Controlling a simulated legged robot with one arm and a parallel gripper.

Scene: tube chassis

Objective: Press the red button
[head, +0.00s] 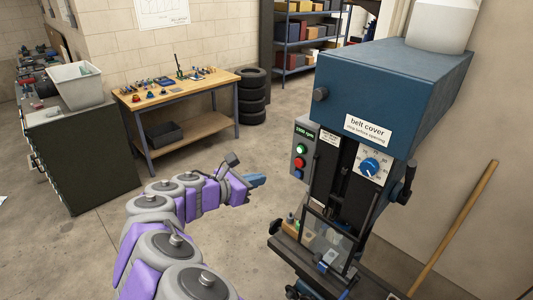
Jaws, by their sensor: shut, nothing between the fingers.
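The red button (300,163) is on a grey control panel (306,136) on the left side of the blue drill press (385,95). A lit green button (300,149) is above it and a blue one (298,174) below it. My gripper (262,181) is at the end of my purple and grey arm, left of the panel and a little lower in the picture. Its blue fingers are shut with nothing between them. They appear apart from the panel. The red button is in plain sight.
A display reading in green digits (305,130) sits above the buttons. The press's work table (283,240) and clear guard (327,240) are below. A wooden workbench (185,88), stacked tyres (252,95) and a dark cabinet (82,155) stand behind. Open floor lies between.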

